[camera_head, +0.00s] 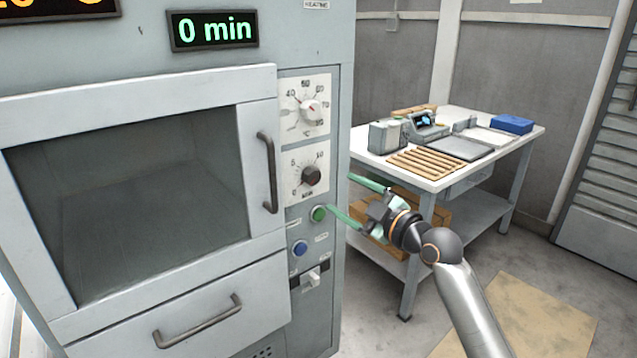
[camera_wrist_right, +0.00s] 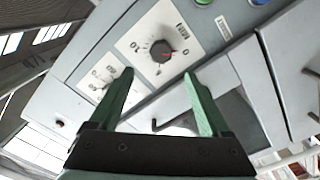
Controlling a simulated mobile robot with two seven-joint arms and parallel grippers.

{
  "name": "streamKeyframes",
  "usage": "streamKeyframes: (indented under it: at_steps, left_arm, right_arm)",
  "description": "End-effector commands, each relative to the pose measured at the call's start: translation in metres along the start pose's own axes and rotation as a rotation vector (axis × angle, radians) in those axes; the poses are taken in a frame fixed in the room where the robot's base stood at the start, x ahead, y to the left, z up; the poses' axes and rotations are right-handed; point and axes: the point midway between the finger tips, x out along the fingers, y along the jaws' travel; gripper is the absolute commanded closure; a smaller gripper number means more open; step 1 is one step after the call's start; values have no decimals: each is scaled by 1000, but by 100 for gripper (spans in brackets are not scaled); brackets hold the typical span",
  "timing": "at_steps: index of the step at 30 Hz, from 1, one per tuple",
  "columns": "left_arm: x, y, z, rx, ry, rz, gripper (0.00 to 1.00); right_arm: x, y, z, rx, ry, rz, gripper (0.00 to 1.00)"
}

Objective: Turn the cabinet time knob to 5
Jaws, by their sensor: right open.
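The time knob (camera_head: 311,176) is a dark round knob on a white dial plate with 0, 5 and 10 marks, on the cabinet's front panel. In the right wrist view the knob (camera_wrist_right: 161,50) has a red pointer mark turned toward 0. The green display (camera_head: 213,30) above the window reads "0 min". My right gripper (camera_head: 341,193) has green fingers, open and empty, to the right of the knob and apart from it. In the right wrist view the fingers (camera_wrist_right: 158,74) stand apart, with the knob just beyond the gap between their tips. My left gripper is not in view.
A lighter temperature knob (camera_head: 309,109) sits above the time knob. A green button (camera_head: 319,214), a blue button (camera_head: 300,248) and a switch (camera_head: 311,277) are below. The door handle (camera_head: 268,172) sticks out to the left. A white table (camera_head: 487,157) with equipment stands right.

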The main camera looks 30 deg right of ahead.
Motion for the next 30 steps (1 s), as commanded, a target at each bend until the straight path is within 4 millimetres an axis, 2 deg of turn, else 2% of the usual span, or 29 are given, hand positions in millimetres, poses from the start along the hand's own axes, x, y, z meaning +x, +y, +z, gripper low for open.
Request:
streamKeyframes:
  at_steps: [9,15,21,30]
  left_arm:
    - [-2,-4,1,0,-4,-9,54]
    - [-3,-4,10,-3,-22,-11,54]
    - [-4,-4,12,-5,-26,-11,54]
    - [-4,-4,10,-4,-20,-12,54]
  right_arm:
    - [56,0,0,7,1,0,19]
    - [82,0,1,5,-1,0,19]
    - [94,-1,1,2,-2,-1,19]
    - [95,-2,1,2,-2,-1,20]
